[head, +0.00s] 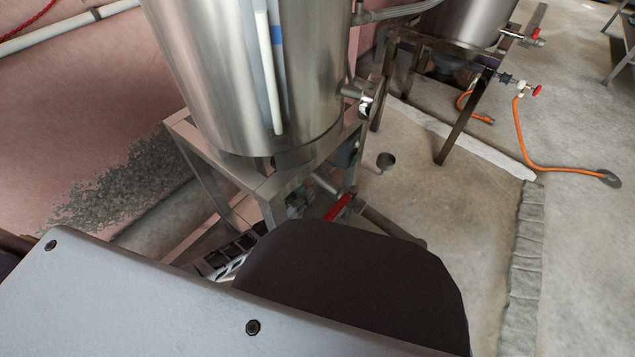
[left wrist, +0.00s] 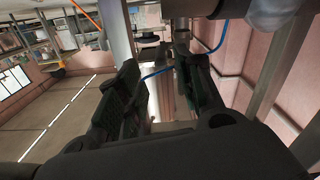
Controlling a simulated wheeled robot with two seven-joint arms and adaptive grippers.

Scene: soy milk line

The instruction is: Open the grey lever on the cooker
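The cooker (head: 245,75) is a tall stainless steel tank on a metal stand in the head view. A small valve with a pale grey handle (head: 365,104) sticks out low on its right side. My left gripper (head: 228,258) shows only partly in the head view, low beside the stand, mostly hidden by my arm. In the left wrist view its two dark fingers (left wrist: 168,90) are spread apart, with nothing seen held between them. A metal fitting (left wrist: 181,42) shows beyond the fingertips; I cannot tell whether it carries the grey lever. My right gripper is out of view.
A red-handled valve (head: 338,207) and pipe sit under the cooker, close to my arm. The stand's frame (head: 265,185) is near the left gripper. A second tank (head: 460,22) stands at the back right, with an orange hose (head: 530,150) on the floor.

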